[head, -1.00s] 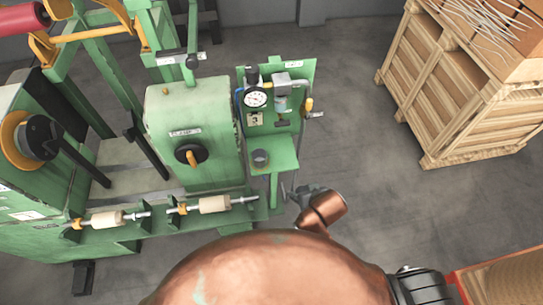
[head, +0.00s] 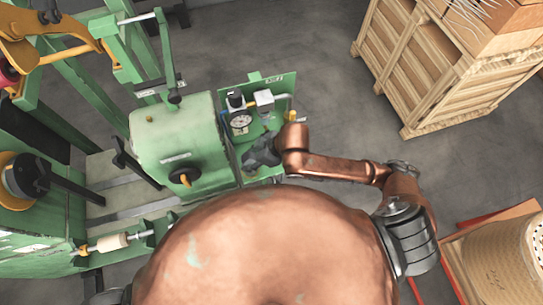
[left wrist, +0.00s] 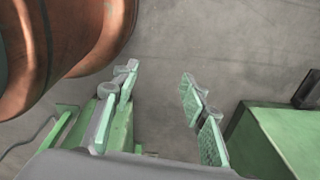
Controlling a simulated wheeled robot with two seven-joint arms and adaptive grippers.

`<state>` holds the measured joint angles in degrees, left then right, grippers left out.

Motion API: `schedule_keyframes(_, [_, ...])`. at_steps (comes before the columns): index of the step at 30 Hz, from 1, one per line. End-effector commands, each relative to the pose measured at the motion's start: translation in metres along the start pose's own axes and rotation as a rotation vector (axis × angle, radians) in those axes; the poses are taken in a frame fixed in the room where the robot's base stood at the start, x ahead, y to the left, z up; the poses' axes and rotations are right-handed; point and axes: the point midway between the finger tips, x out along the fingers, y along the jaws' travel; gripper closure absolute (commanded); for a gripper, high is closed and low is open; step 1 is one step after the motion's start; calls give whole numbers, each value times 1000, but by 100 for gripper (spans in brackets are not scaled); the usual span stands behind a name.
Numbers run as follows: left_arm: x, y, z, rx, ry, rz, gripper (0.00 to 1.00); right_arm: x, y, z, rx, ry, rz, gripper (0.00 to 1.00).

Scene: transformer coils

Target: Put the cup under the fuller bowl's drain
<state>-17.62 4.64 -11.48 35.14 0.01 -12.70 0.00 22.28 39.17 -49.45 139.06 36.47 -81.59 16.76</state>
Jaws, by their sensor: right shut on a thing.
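My right gripper (head: 262,152) is at the green panel (head: 284,88), below the round gauge (head: 239,122). It is shut; the small dark cup is hidden behind its fingers, at the shelf (head: 268,173). A metal air unit (head: 264,98) is on the panel above the gripper; its bowl is mostly hidden, and I cannot tell fill levels or see a drain. My left gripper (left wrist: 160,77) is open and empty in the left wrist view, its two green-padded fingers apart above the grey floor.
A wooden crate (head: 440,75) stands at the upper right. A coil (head: 505,255) is at the lower right. Bare floor (head: 325,60) lies between panel and crate.

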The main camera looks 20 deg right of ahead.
Motion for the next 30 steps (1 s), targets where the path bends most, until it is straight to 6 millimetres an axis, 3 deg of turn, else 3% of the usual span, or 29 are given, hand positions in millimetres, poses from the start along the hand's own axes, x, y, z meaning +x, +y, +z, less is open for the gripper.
schedule_keyframes(5, [-9,0,1,0,-2,0,60,-1,34,35,7,-6,3,84])
schedule_keyframes(12, [-13,-2,-16,2,20,-1,60,22,57,73,6,-2,2,84])
schedule_keyframes(21, [-18,-2,-20,3,25,-1,60,36,70,95,8,-2,1,84])
schedule_keyframes(30, [-24,-1,-14,1,16,0,60,59,70,108,3,1,3,84])
